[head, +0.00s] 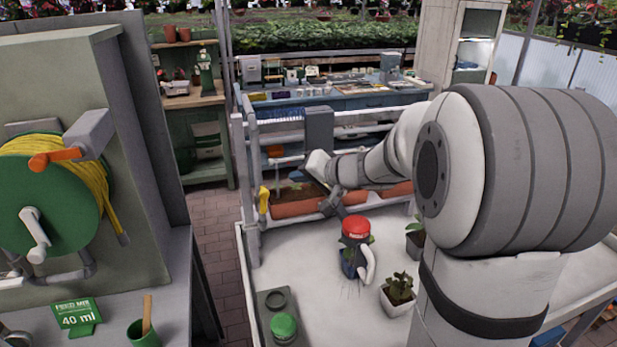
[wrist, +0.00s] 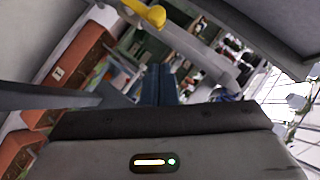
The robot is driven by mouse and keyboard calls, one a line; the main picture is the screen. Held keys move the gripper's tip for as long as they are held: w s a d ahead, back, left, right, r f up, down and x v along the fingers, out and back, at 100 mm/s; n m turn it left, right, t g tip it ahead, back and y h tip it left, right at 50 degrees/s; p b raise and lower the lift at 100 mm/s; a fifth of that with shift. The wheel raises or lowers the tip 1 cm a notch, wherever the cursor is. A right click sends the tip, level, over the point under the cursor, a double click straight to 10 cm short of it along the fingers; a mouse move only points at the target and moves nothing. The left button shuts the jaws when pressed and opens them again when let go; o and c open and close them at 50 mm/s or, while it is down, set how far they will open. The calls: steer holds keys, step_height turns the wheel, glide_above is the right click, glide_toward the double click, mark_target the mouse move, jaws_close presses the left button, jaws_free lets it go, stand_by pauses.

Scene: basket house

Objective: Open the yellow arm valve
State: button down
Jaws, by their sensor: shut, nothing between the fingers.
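The yellow valve lever (head: 264,199) hangs roughly upright beside the left post of the white pipe rack, at the left end of the lower planter. In the wrist view the yellow lever (wrist: 146,14) shows at the top edge, next to a pale pipe, partly cut off. My gripper (head: 296,174) is right of the lever and slightly higher in the head view, over the planter and apart from the lever. Its dark fingers (wrist: 160,72) are shut and empty in the wrist view, with the lever above them in the picture.
A terracotta planter (head: 300,207) and a grey box (head: 319,128) on the rack are close to my gripper. A red-capped container (head: 355,228), potted plants (head: 399,288) and a green-lidded jar (head: 284,325) stand on the white bench. A hose reel (head: 45,205) is at left.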

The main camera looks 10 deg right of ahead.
mark_target(265, 189)
steer(key=w+a+f+b, duration=0.1)
steer(key=w+a+f, duration=0.1)
steer(key=a+f, duration=0.2)
steer(key=shift+w+a+f, duration=0.15)
steer(key=shift+w+a, duration=0.2)
steer(key=shift+a, duration=0.2)
steer(key=shift+a, duration=0.1)
